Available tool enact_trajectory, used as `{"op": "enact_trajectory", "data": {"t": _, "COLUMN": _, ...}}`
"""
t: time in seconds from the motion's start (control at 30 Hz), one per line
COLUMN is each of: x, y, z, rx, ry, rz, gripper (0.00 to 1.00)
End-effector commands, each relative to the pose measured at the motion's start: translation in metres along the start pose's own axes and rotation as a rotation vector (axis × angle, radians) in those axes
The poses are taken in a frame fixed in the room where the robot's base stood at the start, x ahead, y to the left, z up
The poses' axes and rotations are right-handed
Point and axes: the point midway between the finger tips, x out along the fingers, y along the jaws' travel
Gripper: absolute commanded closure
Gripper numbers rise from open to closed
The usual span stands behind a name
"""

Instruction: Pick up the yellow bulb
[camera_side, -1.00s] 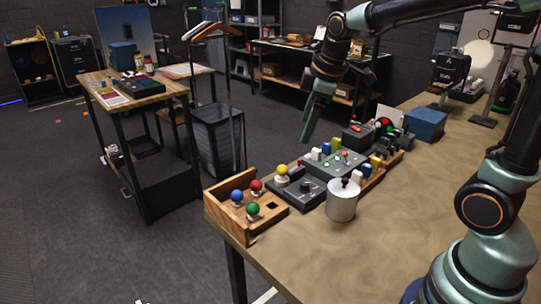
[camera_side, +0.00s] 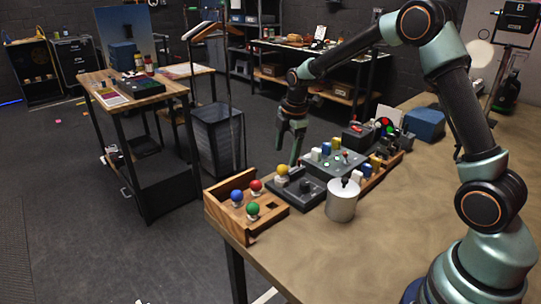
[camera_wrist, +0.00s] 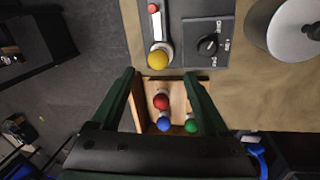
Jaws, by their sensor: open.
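The yellow bulb (camera_side: 282,169) stands on a dark panel beside the wooden tray, and it also shows in the wrist view (camera_wrist: 158,60), just beyond my fingertips. My gripper (camera_side: 294,158) is open and empty, above and close to the bulb in the side view. In the wrist view its two dark green fingers (camera_wrist: 159,80) are spread wide, with the tray between them. Red (camera_side: 256,186), blue (camera_side: 237,196) and green (camera_side: 253,209) bulbs sit in the wooden tray (camera_side: 225,225).
A grey metal canister (camera_side: 341,203) stands right of a black panel with a knob (camera_side: 305,187). More panels with coloured blocks (camera_side: 331,160) extend behind. A blue box (camera_side: 425,123) stands farther back. The table's right side (camera_side: 390,240) is clear.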

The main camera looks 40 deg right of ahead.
Motion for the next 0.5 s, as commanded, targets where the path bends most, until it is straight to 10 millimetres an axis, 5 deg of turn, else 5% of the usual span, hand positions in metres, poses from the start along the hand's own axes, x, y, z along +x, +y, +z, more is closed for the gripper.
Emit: {"op": "enact_trajectory", "data": {"t": 0.5, "x": 0.055, "y": 0.002, "z": 0.001, "rx": 0.001, "ry": 0.0, "rz": -0.002, "gripper": 0.22}}
